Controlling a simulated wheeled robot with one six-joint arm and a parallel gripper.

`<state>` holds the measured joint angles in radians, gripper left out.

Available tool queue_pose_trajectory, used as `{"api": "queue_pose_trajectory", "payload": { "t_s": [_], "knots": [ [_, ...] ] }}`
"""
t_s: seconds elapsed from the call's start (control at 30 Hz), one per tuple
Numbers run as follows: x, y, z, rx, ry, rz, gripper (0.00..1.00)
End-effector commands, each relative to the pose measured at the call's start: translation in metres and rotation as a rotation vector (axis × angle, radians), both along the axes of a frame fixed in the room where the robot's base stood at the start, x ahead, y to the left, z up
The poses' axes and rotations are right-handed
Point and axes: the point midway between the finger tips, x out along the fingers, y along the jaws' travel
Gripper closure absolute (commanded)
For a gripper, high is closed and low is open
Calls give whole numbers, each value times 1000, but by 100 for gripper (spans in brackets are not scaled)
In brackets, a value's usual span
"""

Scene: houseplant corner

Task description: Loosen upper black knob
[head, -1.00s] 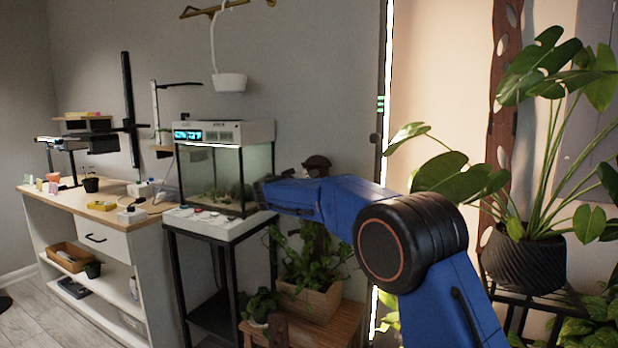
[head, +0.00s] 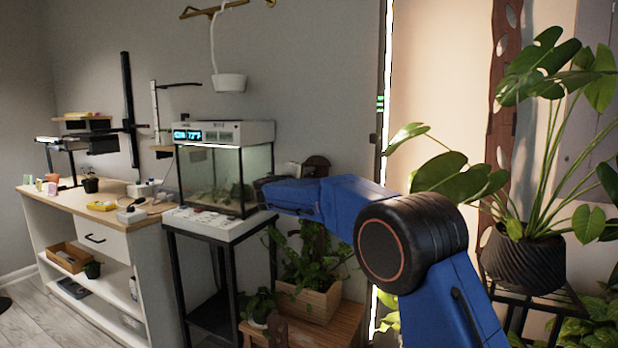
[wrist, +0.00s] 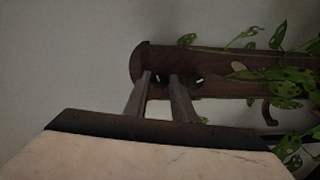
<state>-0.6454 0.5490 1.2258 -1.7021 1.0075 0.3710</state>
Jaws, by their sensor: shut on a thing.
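A dark brown board with a rounded end (wrist: 220,67) lies across the wrist view; its rounded top (head: 317,165) shows behind my blue arm in the head view. Two small black knobs sit on it in the wrist view. The upper black knob (wrist: 160,76), nearer the rounded end, is between the two fingers of my gripper (wrist: 163,77), which is shut on it. The other black knob (wrist: 196,80) is just right of the right finger. In the head view, my arm hides the knobs and the fingertips.
A leafy vine (wrist: 285,70) hangs over the board's right part, near a hook (wrist: 269,112). In the head view, a glass terrarium (head: 224,178) stands left of my arm. A planter box (head: 310,299) is below, and a large potted plant (head: 525,255) stands right.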

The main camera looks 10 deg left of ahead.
Motion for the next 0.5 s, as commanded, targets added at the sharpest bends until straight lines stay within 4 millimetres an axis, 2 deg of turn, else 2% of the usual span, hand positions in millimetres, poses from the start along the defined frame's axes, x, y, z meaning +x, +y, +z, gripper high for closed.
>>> {"api": "queue_pose_trajectory", "payload": {
  "t_s": [0.5],
  "knots": [
    [0,1,0,-461,169,1,99]
  ]
}}
